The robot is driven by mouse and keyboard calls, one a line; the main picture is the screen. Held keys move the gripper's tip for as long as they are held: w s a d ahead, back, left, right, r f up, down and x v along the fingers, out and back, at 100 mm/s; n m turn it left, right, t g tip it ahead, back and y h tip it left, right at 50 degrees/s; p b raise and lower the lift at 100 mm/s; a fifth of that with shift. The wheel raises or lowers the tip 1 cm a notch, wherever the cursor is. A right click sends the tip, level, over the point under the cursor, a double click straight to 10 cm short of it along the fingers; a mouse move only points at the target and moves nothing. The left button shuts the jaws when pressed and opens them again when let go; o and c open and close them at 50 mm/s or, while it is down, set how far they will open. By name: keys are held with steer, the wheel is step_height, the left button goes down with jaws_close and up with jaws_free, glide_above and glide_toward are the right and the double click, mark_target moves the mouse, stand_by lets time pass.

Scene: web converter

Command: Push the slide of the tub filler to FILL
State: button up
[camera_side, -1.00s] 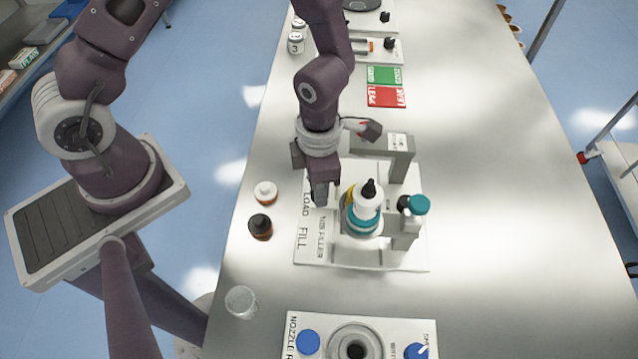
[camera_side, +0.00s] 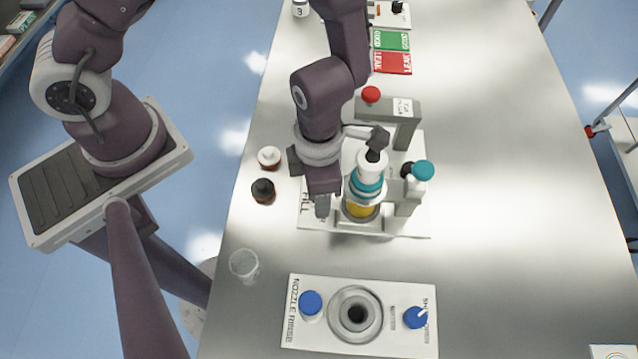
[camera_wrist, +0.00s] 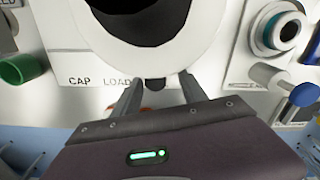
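The tub filler has a white base (camera_side: 408,225) marked FILL near its left edge, and a grey arch (camera_side: 400,125). A yellow tub (camera_side: 361,209) stands in it, under the filler's white and teal head (camera_side: 367,178) with a dark top. My gripper (camera_side: 322,206) points down just left of the yellow tub, by the FILL lettering. Whether it touches the slide is hidden. In the wrist view my gripper (camera_wrist: 160,92) has its fingers apart, with a small dark piece showing between them. A large white ring with a dark centre (camera_wrist: 148,50) is close ahead.
The nozzle rinser panel (camera_side: 290,325) lies in front. Two small bottles (camera_side: 263,190) (camera_side: 269,157) and a clear cup (camera_side: 244,264) stand at the left table edge.

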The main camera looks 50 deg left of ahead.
step_height(320, 180, up, 7)
steer(key=shift+r, duration=0.1)
steer(key=shift+w+a, duration=0.15)
steer(key=a+r+n+t+y, duration=0.25)
steer(key=a+r+n, duration=1.1)
steer(key=n, duration=0.85)
steer(key=s+a+r+n+t+h, duration=0.1)
steer(key=s+r+n, duration=0.2)
steer(key=n, duration=0.7)
steer(key=s+a+r+n+t+h, duration=0.1)
steer(key=s+r+n+t, duration=0.1)
steer(key=n, duration=0.8)
steer(key=v, duration=0.3)
steer(key=shift+a, duration=0.25)
